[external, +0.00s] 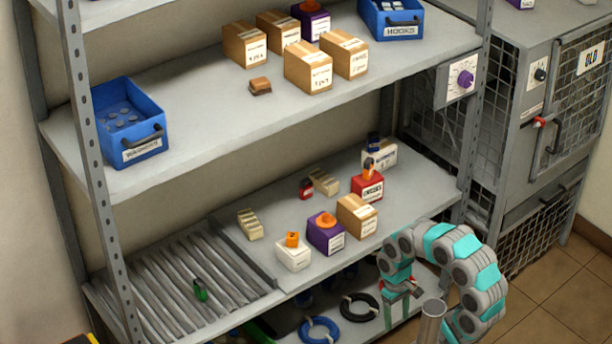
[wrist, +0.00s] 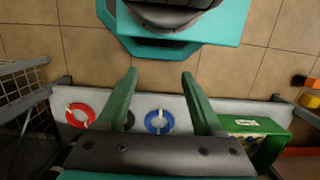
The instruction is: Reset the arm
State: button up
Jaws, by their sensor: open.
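My arm, grey and teal, is bent in an arch at the lower right of the external view, in front of the shelf unit. My gripper (external: 389,318) hangs from it with green fingers pointing down, near the front edge of the lower shelf. In the wrist view my gripper (wrist: 160,74) has its two green fingers wide apart with nothing held between them. My own teal and grey link fills the top middle of that view.
The middle shelf (external: 215,135) holds boxes and blue bins. The lower shelf (external: 270,255) bears small boxes and a roller section. Below, the wrist view shows a red ring (wrist: 80,115), a blue ring (wrist: 159,121) and a green crate (wrist: 255,125). A mesh cabinet (external: 535,100) stands right; tiled floor is clear.

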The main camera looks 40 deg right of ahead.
notch_tip(320, 180, up, 10)
jog(key=p, duration=1)
